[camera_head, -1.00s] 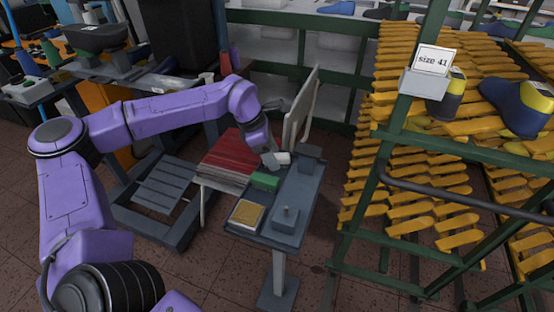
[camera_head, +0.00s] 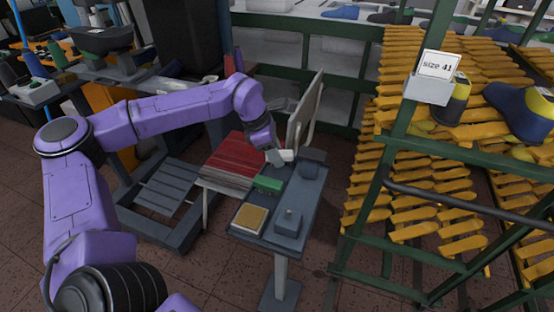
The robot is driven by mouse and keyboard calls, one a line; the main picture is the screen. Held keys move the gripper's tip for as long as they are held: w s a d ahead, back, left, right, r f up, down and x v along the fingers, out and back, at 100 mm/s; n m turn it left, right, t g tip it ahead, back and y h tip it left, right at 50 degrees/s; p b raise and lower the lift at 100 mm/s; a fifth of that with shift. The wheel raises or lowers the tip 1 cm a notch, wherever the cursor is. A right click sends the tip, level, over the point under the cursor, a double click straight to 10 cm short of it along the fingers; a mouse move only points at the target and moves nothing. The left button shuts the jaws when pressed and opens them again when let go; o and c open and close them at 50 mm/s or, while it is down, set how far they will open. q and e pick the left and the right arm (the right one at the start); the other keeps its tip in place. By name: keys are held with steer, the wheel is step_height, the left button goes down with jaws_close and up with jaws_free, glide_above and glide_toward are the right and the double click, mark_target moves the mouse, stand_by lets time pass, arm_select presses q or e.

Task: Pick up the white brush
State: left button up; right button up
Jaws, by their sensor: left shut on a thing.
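The white brush (camera_head: 288,155) shows as a small pale piece at the far end of the small grey table (camera_head: 262,231). My left gripper (camera_head: 280,157) comes in from the left over the table and is shut on the brush. The fingers and wrist hide part of the brush, and any gap under it is too small to judge. My right gripper is not in view.
A green box (camera_head: 268,184), a yellow-topped box (camera_head: 249,219) and a grey block (camera_head: 289,222) sit on the table. A red stack (camera_head: 232,158) is left of it. A pale upright panel (camera_head: 304,110) stands behind; a green rack (camera_head: 400,150) is right.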

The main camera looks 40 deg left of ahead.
arm_select(q)
steer(key=s+a+r, duration=0.8)
steer(key=s+r, duration=0.2)
steer(key=s, duration=0.1)
steer(key=shift+s+r, duration=0.25)
steer(key=shift+r, duration=0.15)
